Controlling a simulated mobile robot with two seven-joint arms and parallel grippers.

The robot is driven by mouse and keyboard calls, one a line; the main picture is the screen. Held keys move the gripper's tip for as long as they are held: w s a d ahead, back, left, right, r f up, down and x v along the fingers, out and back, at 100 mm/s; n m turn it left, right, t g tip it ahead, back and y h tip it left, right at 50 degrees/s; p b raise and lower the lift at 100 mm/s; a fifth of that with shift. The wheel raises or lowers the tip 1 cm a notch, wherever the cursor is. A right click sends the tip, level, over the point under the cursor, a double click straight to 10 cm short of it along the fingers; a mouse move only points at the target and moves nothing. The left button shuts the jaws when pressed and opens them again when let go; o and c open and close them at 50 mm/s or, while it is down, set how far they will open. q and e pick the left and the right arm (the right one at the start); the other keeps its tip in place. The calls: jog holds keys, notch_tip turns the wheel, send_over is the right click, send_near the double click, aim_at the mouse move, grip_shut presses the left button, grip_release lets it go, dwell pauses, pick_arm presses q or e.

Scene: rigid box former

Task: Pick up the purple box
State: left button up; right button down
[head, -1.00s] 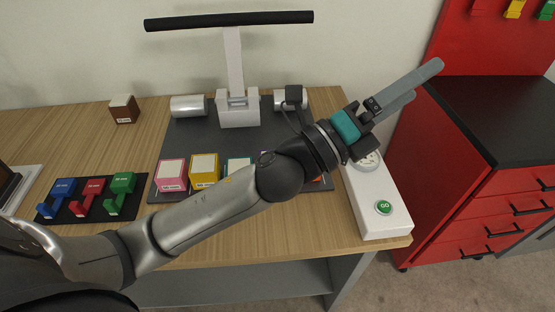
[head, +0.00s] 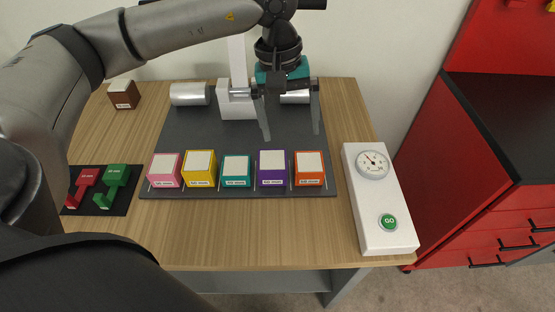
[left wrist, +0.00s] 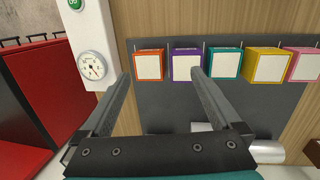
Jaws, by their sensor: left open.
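The purple box (head: 272,169) has a white top and stands in a row of coloured boxes on the dark mat, between the teal and orange boxes. It also shows in the left wrist view (left wrist: 187,66), in the row beyond the fingertips. My left gripper (head: 294,137) is open and empty, pointing down above the mat, behind the purple and orange boxes in the head view. In the left wrist view its fingers (left wrist: 160,73) are spread, with the purple box showing between their tips. My right gripper is not in view.
The orange box (head: 309,169) and teal box (head: 236,171) stand close beside the purple one. A white post stand and metal cylinders (head: 189,94) are behind. A white unit with dial and green button (head: 388,222) stands at right.

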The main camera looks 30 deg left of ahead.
pick_arm(q)
jog(key=y, duration=0.2)
send_over(272, 160)
notch_tip(272, 160, down, 14)
jog(key=shift+w+f+b, duration=0.1)
jog(key=shift+b, duration=0.3)
jog(key=shift+c, duration=0.4)
jog(key=c, duration=1.2)
